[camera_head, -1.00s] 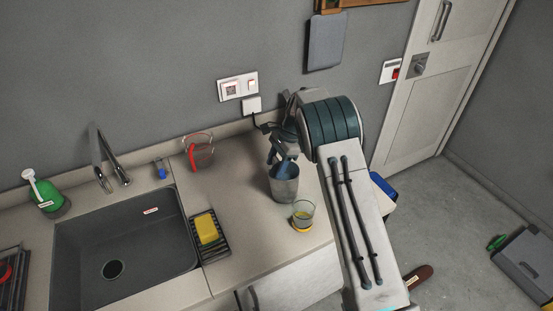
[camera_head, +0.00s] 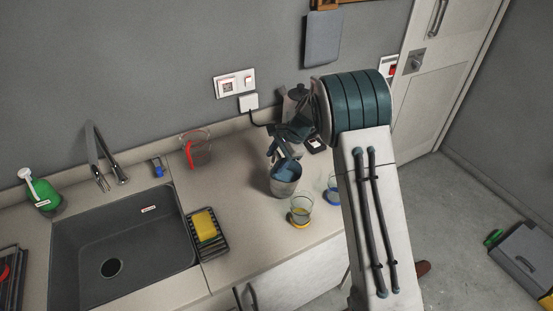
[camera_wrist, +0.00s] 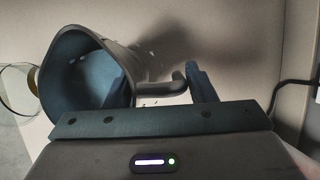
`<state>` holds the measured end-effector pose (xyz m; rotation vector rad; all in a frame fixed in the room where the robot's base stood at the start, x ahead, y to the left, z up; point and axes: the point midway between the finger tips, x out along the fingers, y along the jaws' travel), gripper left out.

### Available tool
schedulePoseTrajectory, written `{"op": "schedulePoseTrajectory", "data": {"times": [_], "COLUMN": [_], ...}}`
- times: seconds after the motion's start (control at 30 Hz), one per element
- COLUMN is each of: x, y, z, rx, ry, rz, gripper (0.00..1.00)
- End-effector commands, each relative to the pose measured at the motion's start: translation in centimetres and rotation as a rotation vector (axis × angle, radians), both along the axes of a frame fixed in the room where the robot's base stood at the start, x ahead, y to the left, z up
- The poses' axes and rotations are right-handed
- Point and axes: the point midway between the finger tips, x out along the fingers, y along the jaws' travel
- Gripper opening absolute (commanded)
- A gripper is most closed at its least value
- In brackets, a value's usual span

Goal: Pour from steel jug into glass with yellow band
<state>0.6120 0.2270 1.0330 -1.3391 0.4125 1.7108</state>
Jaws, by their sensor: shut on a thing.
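The steel jug (camera_head: 283,184) is at the counter's right part, its mouth tilted a little. I cannot tell whether its base touches the counter. My gripper (camera_head: 281,152) is shut on the jug. In the wrist view the jug (camera_wrist: 82,70) shows its open mouth and bluish inside, with its handle (camera_wrist: 163,87) near my fingers (camera_wrist: 160,88). Its contents cannot be made out. The glass with yellow band (camera_head: 301,209) stands upright just right and in front of the jug, apart from it. A glass rim (camera_wrist: 18,88) shows at the wrist view's left edge.
A glass with a blue band (camera_head: 332,190) stands close to the right. A dark appliance (camera_head: 297,103) stands behind my gripper. The sink (camera_head: 118,245) and sponge rack (camera_head: 207,233) are left. Counter between is clear.

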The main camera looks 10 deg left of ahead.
Motion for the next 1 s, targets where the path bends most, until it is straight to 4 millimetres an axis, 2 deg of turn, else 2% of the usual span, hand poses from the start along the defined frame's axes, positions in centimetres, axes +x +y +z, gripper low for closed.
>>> {"op": "schedulePoseTrajectory", "data": {"times": [1.0], "x": [-1.8], "y": [-1.3], "z": [3.9], "rx": [0.096], "ry": [-0.146], "rz": [-0.002], "gripper": [0.00]}}
